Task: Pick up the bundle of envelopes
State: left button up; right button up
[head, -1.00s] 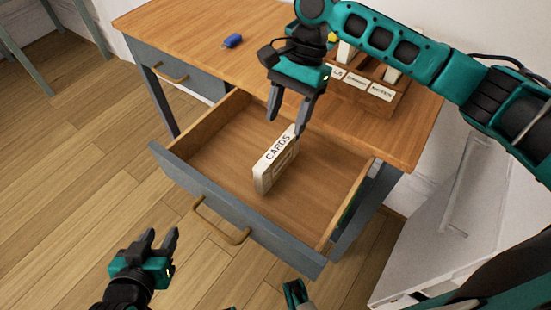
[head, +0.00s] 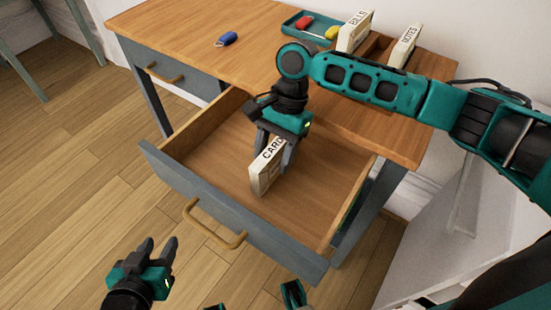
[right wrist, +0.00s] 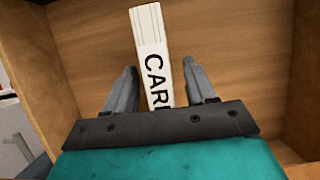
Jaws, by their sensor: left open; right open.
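The bundle of envelopes (head: 265,172), white and labelled CARDS, stands on edge in the open drawer (head: 212,172). My right gripper (head: 273,158) is over the bundle, with its open fingers on either side of it. In the right wrist view the bundle (right wrist: 152,62) lies between the two fingers of the right gripper (right wrist: 162,85), with a gap visible on each side. Part of its label is hidden behind the gripper. My left gripper (head: 158,250) is open and empty, in front of the drawer and to the left.
The wooden desk top (head: 190,30) is behind the drawer. It holds a blue key fob (head: 226,39), a teal tray (head: 300,24) with red and yellow items, and a wooden sorter (head: 375,47) with bundles labelled BILLS and NOTES. The drawer floor around the bundle is clear.

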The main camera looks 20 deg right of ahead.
jog(key=shift+p, duration=0.45)
dwell(0.3)
jog(key=shift+f+p, duration=0.2)
jog(key=shift+p, duration=0.15)
dwell(0.4)
grip_shut()
dwell(0.4)
